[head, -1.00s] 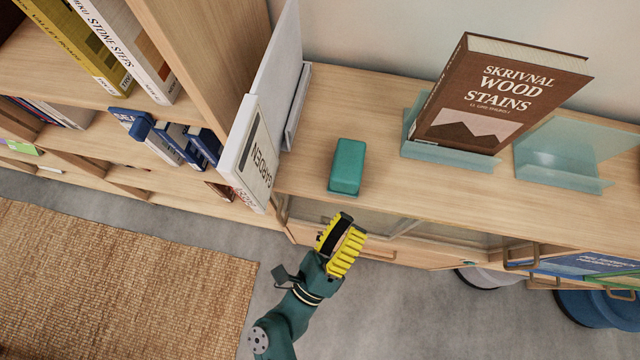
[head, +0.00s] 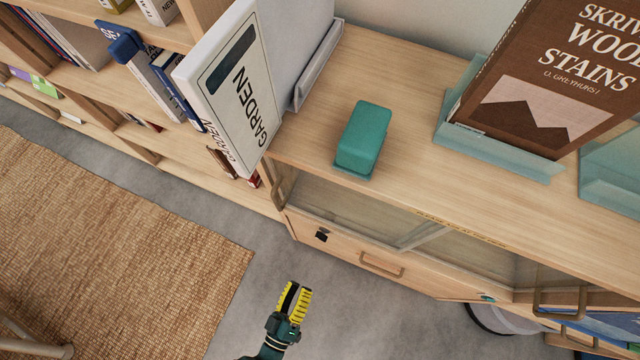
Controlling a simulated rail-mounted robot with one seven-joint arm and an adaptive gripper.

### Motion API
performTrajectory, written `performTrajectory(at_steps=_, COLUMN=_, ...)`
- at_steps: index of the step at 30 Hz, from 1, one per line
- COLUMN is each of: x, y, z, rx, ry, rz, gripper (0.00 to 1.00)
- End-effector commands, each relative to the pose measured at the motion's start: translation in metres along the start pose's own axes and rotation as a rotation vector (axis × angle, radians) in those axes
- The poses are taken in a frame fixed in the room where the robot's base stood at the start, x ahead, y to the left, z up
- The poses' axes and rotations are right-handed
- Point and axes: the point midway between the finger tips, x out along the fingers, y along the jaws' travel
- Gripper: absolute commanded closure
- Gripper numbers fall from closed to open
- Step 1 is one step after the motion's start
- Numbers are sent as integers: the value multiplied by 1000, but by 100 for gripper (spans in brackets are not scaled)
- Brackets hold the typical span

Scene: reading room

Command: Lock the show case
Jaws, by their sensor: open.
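The show case (head: 440,236) is a low wooden cabinet with glass panes set in its front, under the wooden top. A small black fitting (head: 322,235), which looks like a lock or key, sits on the front at the left, below the glass. It is too small to tell whether a key is in it or how it is turned. My gripper (head: 295,289) has yellow ribbed fingers and is open with nothing visible between them. It is over the grey floor, in front of and below the black fitting, apart from the cabinet.
A wooden handle (head: 382,265) sticks out right of the fitting. A teal box (head: 363,140) stands on the top (head: 400,80), near a white garden book (head: 235,95) and a brown book (head: 550,85) on a stand.

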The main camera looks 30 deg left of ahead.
Motion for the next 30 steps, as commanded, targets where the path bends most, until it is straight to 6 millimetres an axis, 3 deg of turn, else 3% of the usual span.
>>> performTrajectory(at_steps=19, x=54, y=2, z=2, rx=6, ry=-7, rz=8, gripper=60)
performTrajectory(at_steps=30, x=115, y=0, z=2, rx=9, ry=-4, rz=8, gripper=60)
